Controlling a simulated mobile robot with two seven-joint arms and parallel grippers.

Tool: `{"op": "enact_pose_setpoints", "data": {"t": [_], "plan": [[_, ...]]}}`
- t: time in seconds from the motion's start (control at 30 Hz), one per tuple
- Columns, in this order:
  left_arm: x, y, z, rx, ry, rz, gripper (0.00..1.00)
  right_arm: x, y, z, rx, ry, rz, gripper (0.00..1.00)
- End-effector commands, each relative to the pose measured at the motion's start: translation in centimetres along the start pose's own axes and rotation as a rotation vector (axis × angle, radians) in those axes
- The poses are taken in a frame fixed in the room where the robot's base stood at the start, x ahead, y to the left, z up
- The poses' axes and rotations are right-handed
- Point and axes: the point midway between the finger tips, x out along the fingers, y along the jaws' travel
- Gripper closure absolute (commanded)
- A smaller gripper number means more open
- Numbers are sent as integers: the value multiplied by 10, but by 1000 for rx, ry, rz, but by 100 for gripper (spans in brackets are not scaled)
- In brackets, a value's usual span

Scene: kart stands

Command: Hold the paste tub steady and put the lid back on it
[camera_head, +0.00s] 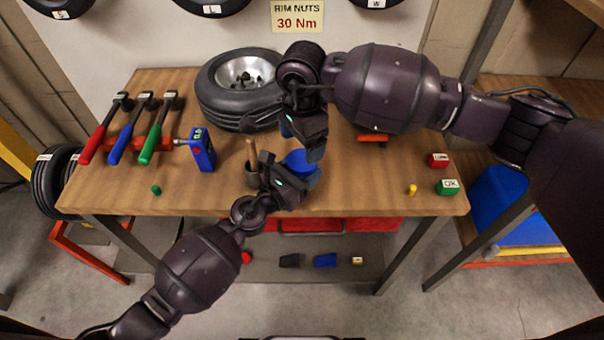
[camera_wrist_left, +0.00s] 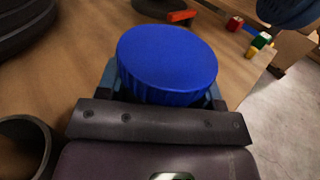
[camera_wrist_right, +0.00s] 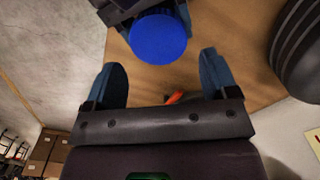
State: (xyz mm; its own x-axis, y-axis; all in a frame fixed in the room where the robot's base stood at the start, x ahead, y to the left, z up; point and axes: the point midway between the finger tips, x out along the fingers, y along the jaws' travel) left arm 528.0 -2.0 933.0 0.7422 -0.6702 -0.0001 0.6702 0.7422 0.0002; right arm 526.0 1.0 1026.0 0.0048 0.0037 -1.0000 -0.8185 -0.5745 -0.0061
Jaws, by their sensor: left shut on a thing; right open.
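A blue round lid (camera_head: 300,162) with a ribbed side shows on top of what my left gripper (camera_head: 289,172) holds. In the left wrist view the lid (camera_wrist_left: 167,60) sits level between the fingers, and the tub body below it is hidden. My left gripper is shut around it, near the front of the bench. I cannot tell how tightly the lid is seated. My right gripper (camera_head: 303,138) is open and empty just behind and above the lid. In the right wrist view the lid (camera_wrist_right: 159,38) is beyond its open fingers, apart from them.
On the wooden bench (camera_head: 350,200) a dark pot (camera_head: 259,182) with a wooden handle stands left of the lid. A wheel (camera_head: 240,88) lies behind. Small blocks (camera_head: 447,187) are right; the right-front bench is mostly clear.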

Motion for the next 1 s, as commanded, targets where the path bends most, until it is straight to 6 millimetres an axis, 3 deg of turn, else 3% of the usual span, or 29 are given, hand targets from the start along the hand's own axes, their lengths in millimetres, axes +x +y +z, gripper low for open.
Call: {"op": "enact_pose_setpoints", "data": {"t": [0.2, 0.5, 1.0], "plan": [[0, 0, 0, 0, 1, 0, 100, -23, -4, 1, -174, -6, -17, 20], [0, 0, 0, 0, 1, 0, 100, -32, 1, 1, -491, -2, 1, 20], [0, 0, 0, 0, 1, 0, 100, -31, 2, 0, -567, -1, 6, 20]]}}
